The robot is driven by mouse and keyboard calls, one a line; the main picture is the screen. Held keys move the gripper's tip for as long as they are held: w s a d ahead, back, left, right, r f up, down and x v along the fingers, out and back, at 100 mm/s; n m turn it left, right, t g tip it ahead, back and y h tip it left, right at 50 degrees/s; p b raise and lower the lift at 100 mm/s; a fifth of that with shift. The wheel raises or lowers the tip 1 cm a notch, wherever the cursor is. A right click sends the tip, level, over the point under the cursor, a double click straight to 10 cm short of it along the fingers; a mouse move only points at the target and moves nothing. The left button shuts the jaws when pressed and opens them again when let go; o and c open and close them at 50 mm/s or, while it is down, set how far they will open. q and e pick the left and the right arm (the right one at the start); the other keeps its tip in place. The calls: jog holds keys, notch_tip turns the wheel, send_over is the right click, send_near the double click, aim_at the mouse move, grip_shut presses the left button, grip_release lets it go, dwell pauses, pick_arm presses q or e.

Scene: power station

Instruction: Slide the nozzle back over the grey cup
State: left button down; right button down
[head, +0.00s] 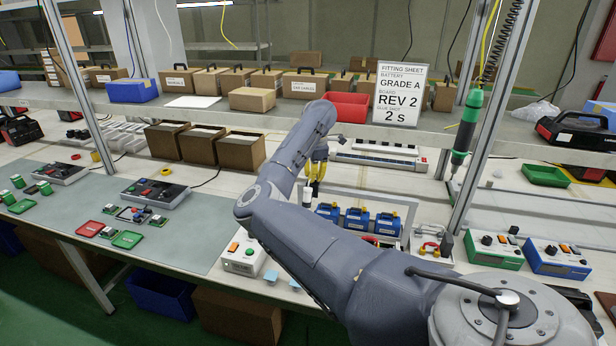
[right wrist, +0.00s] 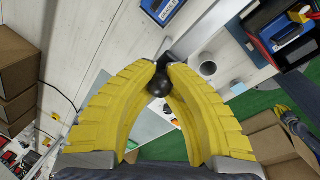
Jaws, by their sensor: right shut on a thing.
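My right gripper (head: 316,172) has yellow ribbed fingers and reaches over the back middle of the bench. In the right wrist view its fingertips (right wrist: 167,78) are closed on a round black knob (right wrist: 159,86). A dark piece runs up behind the knob; I take it for part of the nozzle, but the fingers hide much of it. In the head view I cannot make out the cup past my arm.
Blue batteries (head: 357,219) stand right of the gripper. A white box with an orange button (head: 243,255) is at the front edge. Open brown boxes (head: 240,152) stand behind, under the shelf. An upright post (head: 472,170) is to the right. The grey-green mat (head: 75,235) has bare areas.

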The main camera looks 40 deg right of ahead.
jog(key=shift+w+r, duration=0.15)
jog(key=shift+r, duration=0.2)
jog(key=c, duration=1.8)
grip_release()
jog(key=o, duration=0.6)
jog(key=shift+f, duration=0.25)
jog(key=shift+o, duration=0.2)
notch_tip(320, 180, up, 12)
jog(key=s+a, duration=0.1)
jog(key=s, duration=0.1)
jog(key=shift+s+f, duration=0.1)
